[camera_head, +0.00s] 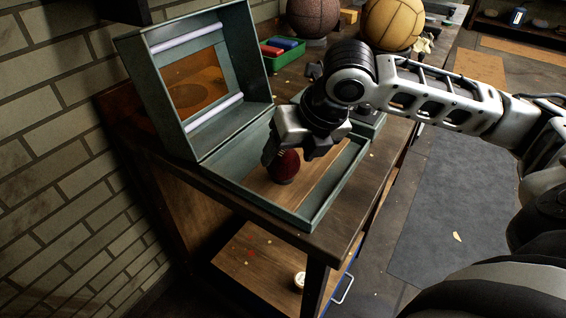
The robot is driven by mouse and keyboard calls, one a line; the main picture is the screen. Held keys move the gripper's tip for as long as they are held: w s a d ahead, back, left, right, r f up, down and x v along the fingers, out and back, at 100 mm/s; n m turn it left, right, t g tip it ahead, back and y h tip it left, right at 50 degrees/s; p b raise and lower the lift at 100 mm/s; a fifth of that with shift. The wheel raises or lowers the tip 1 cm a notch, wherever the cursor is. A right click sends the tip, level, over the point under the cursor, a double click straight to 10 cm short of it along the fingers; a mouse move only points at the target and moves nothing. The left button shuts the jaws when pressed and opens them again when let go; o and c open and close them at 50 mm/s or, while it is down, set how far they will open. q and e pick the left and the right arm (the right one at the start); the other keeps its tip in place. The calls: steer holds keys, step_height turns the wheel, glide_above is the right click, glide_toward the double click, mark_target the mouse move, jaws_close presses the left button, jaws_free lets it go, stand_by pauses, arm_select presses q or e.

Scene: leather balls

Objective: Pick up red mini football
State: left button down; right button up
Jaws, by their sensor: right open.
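The red mini football (284,167) is a small dark red ball. It sits in the open grey-green case (315,212) on the wooden workbench, near the middle of the case's tray. My right gripper (287,158) reaches in from the right and is at the ball from above, its jaws open. One finger shows at the ball's left side; the other is partly hidden, so I cannot tell whether both touch it. My left gripper is not in view.
The case's raised lid (258,60) stands at the back left, near the brick wall (50,150). Behind are a brown ball (313,17), a yellow ball (393,24) and a green tray (272,62).

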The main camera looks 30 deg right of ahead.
mark_target(289, 154)
steer(key=x, duration=0.3)
steer(key=shift+w+f, duration=0.2)
steer(key=c, duration=0.9)
steer(key=shift+o, duration=0.2)
